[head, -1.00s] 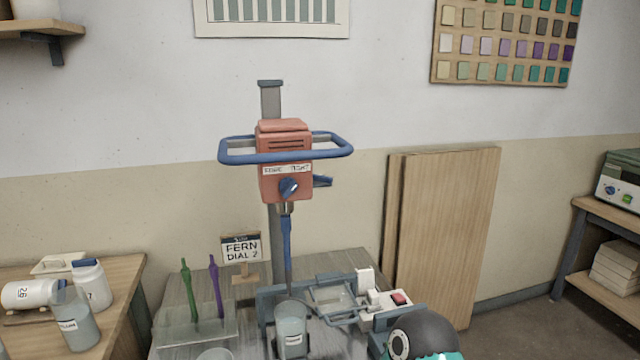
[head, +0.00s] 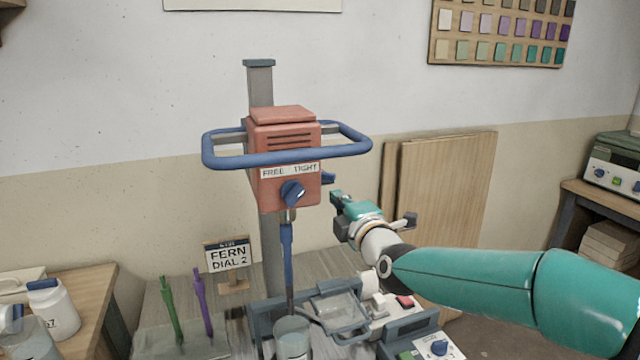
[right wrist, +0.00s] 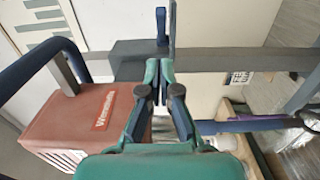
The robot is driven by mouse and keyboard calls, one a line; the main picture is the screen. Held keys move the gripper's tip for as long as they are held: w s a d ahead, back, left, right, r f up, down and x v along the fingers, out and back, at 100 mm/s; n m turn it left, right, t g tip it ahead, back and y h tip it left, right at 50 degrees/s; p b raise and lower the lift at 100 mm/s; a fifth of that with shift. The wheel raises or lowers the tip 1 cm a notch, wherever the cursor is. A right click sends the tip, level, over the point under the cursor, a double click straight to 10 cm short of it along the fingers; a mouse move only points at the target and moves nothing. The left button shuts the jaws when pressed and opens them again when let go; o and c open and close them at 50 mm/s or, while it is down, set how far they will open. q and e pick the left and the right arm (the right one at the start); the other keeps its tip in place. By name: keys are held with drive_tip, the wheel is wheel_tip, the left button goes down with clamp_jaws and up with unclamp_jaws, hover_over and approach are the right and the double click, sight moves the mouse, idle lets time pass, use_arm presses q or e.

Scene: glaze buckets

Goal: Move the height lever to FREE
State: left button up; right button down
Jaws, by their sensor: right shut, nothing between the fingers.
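The orange-red mixer head (head: 283,160) stands on a grey column (head: 260,85), with a FREE / TIGHT label (head: 290,171) on its front: FREE left, TIGHT right. A blue lever (head: 328,178) sticks out to the right from behind the head, on the TIGHT side. A blue lever end also shows in the right wrist view (right wrist: 161,25), just beyond my fingertips. My right gripper (head: 337,198) is shut and empty, just right of the head and slightly below the side lever. It looks close, but I see no clear contact. My left gripper is out of view.
A blue guard ring (head: 350,150) surrounds the head. A blue knob (head: 292,192) is on its front. Below are a blue shaft (head: 287,250), a bucket (head: 292,338) and a control box (head: 440,347). Boards (head: 450,190) lean behind.

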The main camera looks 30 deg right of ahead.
sight(334, 180)
drive_tip(key=shift+d, duration=0.15)
drive_tip(key=p+x, duration=0.3)
drive_tip(key=x, duration=0.6)
drive_tip(key=shift+w, duration=0.35)
drive_tip(key=shift+d, duration=0.1)
drive_tip(key=d+b, duration=0.2)
drive_tip(key=w+d+b, duration=0.1)
drive_tip(key=shift+d+f, duration=0.1)
drive_tip(key=shift+f, duration=0.15)
drive_tip(key=shift+w+d+r, duration=0.1)
drive_tip(key=shift+w+d, duration=0.25)
drive_tip(key=shift+r, duration=0.1)
